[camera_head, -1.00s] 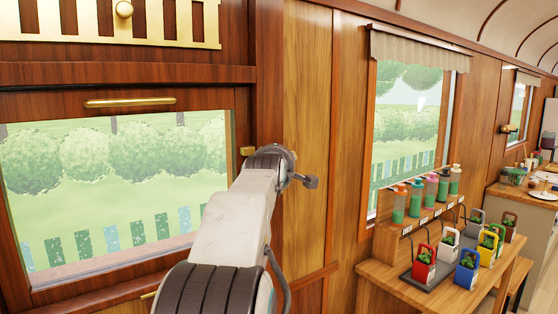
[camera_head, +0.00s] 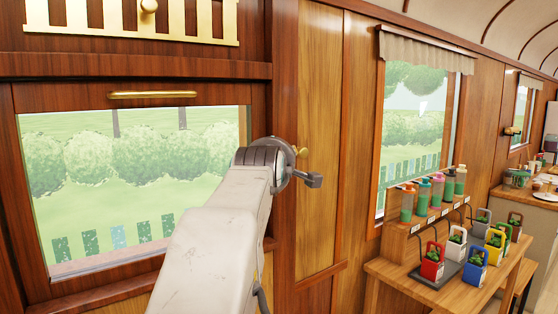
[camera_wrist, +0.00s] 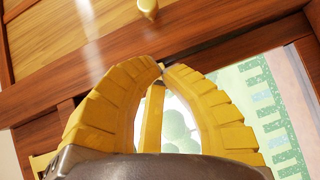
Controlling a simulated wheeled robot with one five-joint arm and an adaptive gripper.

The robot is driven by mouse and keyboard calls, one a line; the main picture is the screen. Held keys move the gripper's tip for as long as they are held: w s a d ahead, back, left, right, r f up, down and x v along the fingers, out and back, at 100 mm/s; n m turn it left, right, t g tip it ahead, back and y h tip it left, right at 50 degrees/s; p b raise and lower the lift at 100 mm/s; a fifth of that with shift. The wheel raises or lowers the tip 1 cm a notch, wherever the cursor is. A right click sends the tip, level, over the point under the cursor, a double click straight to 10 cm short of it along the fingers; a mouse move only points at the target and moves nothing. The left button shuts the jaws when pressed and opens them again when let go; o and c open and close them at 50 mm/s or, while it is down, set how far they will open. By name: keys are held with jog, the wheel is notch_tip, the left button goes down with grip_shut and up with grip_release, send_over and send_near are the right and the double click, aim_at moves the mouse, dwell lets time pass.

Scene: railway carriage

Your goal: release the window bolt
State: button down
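My gripper shows in the wrist view with two yellow ribbed fingers (camera_wrist: 162,70) bowed inward, their tips brought together. A yellow-brass bar (camera_wrist: 153,112) shows in the gap between the fingers; I cannot tell whether it is the window bolt or whether the fingers touch it. In the head view my arm's wrist hides the fingers and the right side of the window frame. A round brass knob (camera_head: 303,152) shows just right of my wrist on the wood panel. A similar knob (camera_wrist: 148,8) is at the top of the wrist view. The window (camera_head: 125,170) fills the left.
A brass handle bar (camera_head: 153,94) is on the frame above the glass, and a brass rack (camera_head: 130,28) hangs higher. At right, a wooden bench (camera_head: 398,277) holds small colored plant baskets, with bottles on a shelf behind. A second window (camera_head: 415,120) is farther along.

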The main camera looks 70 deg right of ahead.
jog(key=shift+b+v, duration=0.3)
jog(key=shift+v, duration=1.4)
